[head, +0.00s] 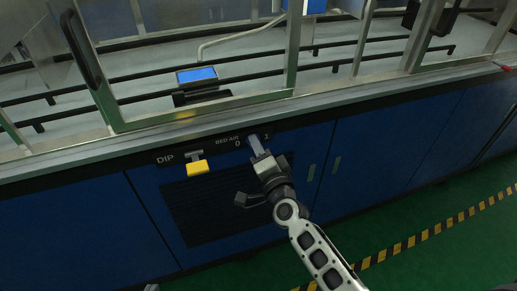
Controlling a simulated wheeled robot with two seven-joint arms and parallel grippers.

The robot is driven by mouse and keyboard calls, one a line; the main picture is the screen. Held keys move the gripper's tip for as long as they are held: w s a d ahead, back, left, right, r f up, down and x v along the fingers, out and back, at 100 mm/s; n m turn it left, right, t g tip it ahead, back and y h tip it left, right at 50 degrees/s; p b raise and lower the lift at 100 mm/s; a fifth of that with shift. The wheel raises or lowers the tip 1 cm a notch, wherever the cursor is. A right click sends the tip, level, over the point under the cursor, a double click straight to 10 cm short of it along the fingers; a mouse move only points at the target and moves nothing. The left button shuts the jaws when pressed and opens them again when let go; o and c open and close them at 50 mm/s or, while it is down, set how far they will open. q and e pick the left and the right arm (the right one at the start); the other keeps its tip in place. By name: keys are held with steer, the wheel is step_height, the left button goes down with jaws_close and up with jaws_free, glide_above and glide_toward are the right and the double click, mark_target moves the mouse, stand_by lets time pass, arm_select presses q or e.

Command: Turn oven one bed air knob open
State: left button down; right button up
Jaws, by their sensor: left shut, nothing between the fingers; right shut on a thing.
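The bed air knob (254,140) is on the dark strip of the blue cabinet, under the BED AIR label with 0 on its left and 1 on its right. It is mostly hidden by my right gripper (259,150), which is shut on it. I cannot clearly tell which mark the knob points at. My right arm comes in from the bottom right. My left gripper is not in view.
A dark vent grille (205,215) lies below. Above are a blue-lit screen (196,75) and metal framed panels. Green floor (430,215) with a striped line is at right.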

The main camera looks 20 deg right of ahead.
steer(key=shift+f+m, duration=0.1)
steer(key=shift+m, duration=1.2)
steer(key=o, duration=1)
steer(key=shift+c, duration=0.2)
steer(key=shift+s, duration=0.15)
steer(key=s+b, duration=0.1)
steer(key=s, duration=1.4)
steer(key=shift+s+d+f, duration=0.25)
steer(key=shift+s+f, duration=0.1)
steer(key=shift+s, duration=0.05)
